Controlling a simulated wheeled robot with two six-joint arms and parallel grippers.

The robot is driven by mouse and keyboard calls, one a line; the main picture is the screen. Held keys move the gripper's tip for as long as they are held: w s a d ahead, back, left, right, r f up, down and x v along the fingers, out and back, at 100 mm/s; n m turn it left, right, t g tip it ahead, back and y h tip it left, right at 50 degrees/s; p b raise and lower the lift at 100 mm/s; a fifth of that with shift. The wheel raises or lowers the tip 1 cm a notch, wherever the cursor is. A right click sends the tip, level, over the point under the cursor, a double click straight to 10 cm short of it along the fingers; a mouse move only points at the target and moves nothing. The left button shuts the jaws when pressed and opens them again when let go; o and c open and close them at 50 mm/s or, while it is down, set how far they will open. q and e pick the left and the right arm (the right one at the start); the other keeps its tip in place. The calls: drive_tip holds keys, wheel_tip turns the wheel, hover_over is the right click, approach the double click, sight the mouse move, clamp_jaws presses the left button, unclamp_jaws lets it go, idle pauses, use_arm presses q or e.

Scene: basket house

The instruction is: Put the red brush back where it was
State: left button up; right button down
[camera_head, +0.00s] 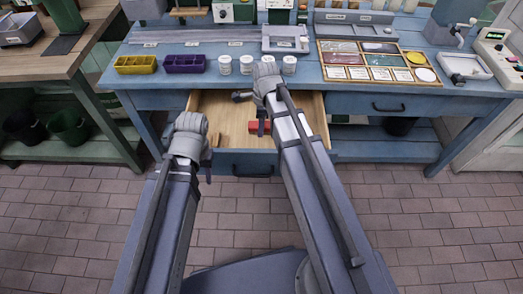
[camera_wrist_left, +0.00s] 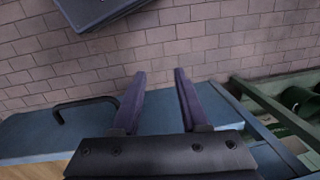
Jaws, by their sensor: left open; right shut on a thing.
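The red brush (camera_head: 255,127) shows as a small red block inside the open drawer (camera_head: 222,107), near its front right. My right gripper (camera_head: 262,129) points down into the drawer and is shut on the brush; my right arm covers part of it, and I cannot tell whether the brush touches the drawer floor. My left gripper (camera_head: 208,170) is open and empty near the drawer's front left edge. In the left wrist view its two fingers (camera_wrist_left: 158,82) stand apart, above the blue drawer front with its dark handle (camera_wrist_left: 84,105).
The blue workbench (camera_head: 345,103) carries a yellow bin (camera_head: 136,65), a purple bin (camera_head: 185,63), several white jars (camera_head: 225,65) and a sectioned tray (camera_head: 372,88). A dark green bucket (camera_head: 68,126) stands at left. The brick floor (camera_head: 440,230) in front is clear.

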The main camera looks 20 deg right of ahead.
sight(261, 143)
drive_tip(key=shift+f+b, duration=5.1)
drive_tip(key=shift+r, duration=0.15)
drive_tip(key=shift+c, duration=1.8)
unclamp_jaws()
drive_tip(key=r+p, duration=1.2)
drive_tip(key=shift+s+d, duration=0.15)
drive_tip(key=shift+d, duration=0.2)
